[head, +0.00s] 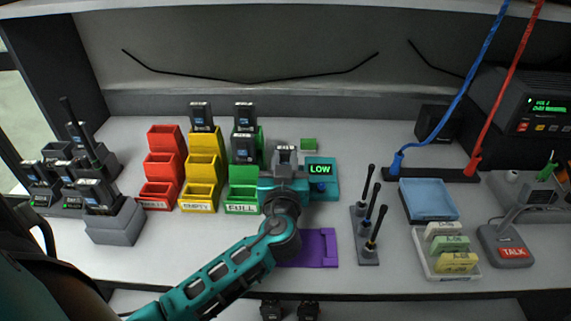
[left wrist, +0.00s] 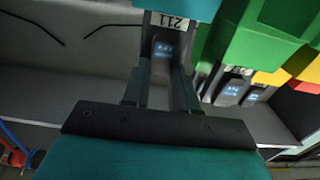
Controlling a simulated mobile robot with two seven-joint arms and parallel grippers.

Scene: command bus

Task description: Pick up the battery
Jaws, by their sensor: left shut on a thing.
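A dark battery with a grey top (head: 285,152) stands at the teal tester (head: 322,192), whose screen reads LOW. My left gripper (head: 284,178) comes in from the front and is shut on this battery. In the left wrist view the battery (left wrist: 168,47), with a blue screen and a label reading 211, sits between the two fingers. Its end meets a teal block at the top of that view; I cannot tell how deep it is seated. My wrist hides the tester's left part. My right gripper is not in view.
Red (head: 161,166), yellow (head: 202,168) and green bins (head: 243,174) stand left of the tester; the yellow and green columns hold batteries. Radios in chargers (head: 110,222) are far left. A purple tray (head: 318,247), an antenna stand (head: 366,250) and a blue tray (head: 428,199) are to the right.

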